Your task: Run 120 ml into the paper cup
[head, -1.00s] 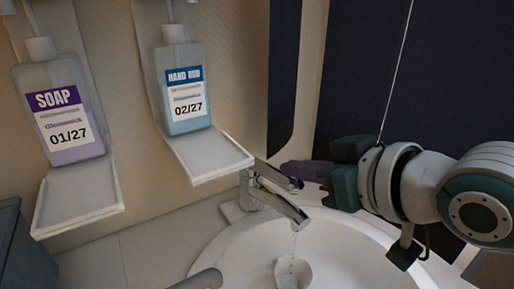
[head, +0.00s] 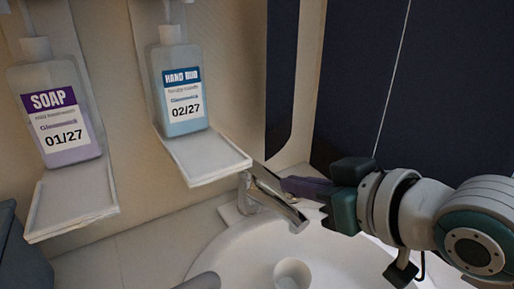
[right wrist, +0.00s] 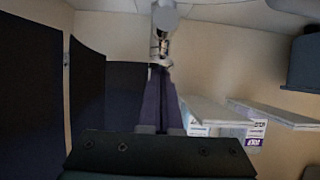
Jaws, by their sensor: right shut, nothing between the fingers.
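The white paper cup (head: 292,276) stands upright in the white basin (head: 345,262), cut off by the lower edge of the head view. The chrome tap (head: 272,203) has its spout above the cup. No water stream shows below it, and the water level in the cup cannot be made out. My right gripper (head: 286,185) is shut and empty, with its dark purple fingers at the tap's lever, apparently touching it. In the right wrist view the fingers (right wrist: 158,88) point at the chrome tap (right wrist: 160,42). My left gripper is not in view.
A soap bottle (head: 57,110) and a hand rub bottle (head: 180,88) hang on the wall at left, above white drip trays (head: 75,205) (head: 207,158). A dark grey bin-like object (head: 22,255) is at lower left. Dark panels fill the right background.

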